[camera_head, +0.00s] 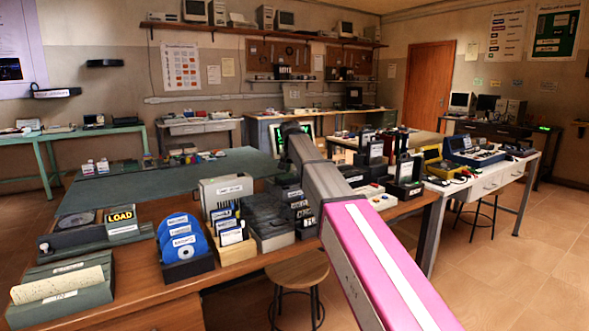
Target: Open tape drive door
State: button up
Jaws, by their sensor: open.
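A beige box (224,193) with a small dark label stands on the wooden table (137,290), left of my arm. It may be the tape drive, but its label is too small to read surely, and I cannot make out a door on it. My arm reaches from the lower right, pink and then grey, up to a dark joint near the middle of the view. My gripper does not show; it is beyond or behind the arm. The arm hides part of the table behind it.
Blue discs (182,240) in a dark holder, a wooden card box (233,243), dark grey units (268,221) and a LOAD box (121,221) crowd the table. A paper-bearing grey unit (62,290) is at front left. A stool (298,270) stands below; floor is open at right.

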aim_at(285, 176)
grip_shut()
jog(key=w+a, duration=0.2)
jog(key=w, duration=0.1)
jog(key=w+a, duration=0.1)
jog(key=shift+w, duration=0.35)
jog(key=shift+s, duration=0.1)
grip_release()
jog(key=v, duration=1.1)
